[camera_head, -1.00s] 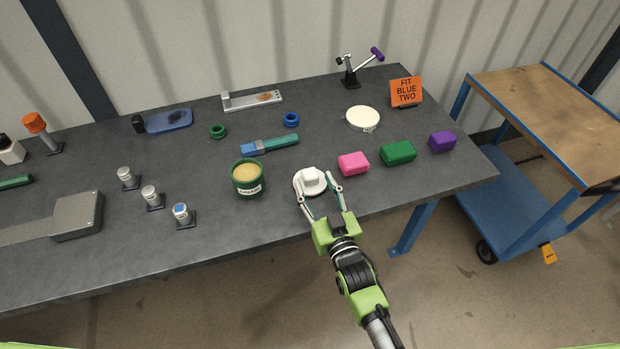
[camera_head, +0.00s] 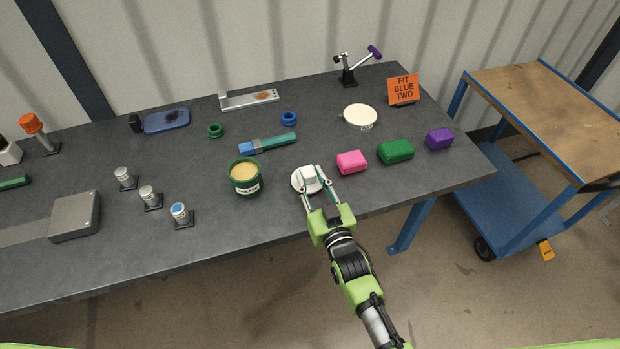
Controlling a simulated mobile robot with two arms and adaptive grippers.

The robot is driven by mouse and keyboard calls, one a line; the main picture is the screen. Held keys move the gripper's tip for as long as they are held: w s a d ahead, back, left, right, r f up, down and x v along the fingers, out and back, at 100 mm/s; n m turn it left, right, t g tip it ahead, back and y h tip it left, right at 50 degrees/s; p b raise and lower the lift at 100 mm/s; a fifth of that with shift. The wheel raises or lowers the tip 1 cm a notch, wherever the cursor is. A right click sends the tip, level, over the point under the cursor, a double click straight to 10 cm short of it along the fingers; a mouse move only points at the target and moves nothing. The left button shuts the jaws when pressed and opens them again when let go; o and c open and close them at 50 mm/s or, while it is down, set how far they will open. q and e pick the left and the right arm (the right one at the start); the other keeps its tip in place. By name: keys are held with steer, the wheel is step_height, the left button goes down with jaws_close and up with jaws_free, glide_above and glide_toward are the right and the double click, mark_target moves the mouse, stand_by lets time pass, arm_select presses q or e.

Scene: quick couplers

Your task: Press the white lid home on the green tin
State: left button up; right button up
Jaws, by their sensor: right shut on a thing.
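The green tin (camera_head: 245,187) stands open on the dark workbench, with a pale label on its front and yellowish contents showing at the top. The white lid (camera_head: 298,184) is to the right of the tin, apart from it, with its block-shaped knob facing up. My right gripper (camera_head: 312,181) reaches in from the front and its fingers are shut on the lid's knob. I cannot tell whether the lid still touches the bench. My left gripper is not in view.
Pink (camera_head: 352,161), green (camera_head: 396,151) and purple (camera_head: 439,139) blocks lie to the right of the lid. A blue-and-teal brush-like tool (camera_head: 268,143) lies behind the tin. Several small posts, one a blue-topped post (camera_head: 180,213), stand to its left. A round white disc (camera_head: 360,117) lies farther back.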

mark_target(312, 186)
steer(key=shift+r, duration=0.4)
step_height(312, 186, up, 2)
steer(key=shift+s+r+p, duration=0.15)
steer(key=shift+r+p, duration=0.1)
steer(key=shift+p, duration=0.05)
steer(key=s+d+r, duration=0.3)
steer(key=s+r, duration=0.6)
steer(key=s, duration=0.4)
steer(key=shift+d+r, duration=0.2)
steer(key=shift+d, duration=0.15)
steer(key=shift+s, duration=0.1)
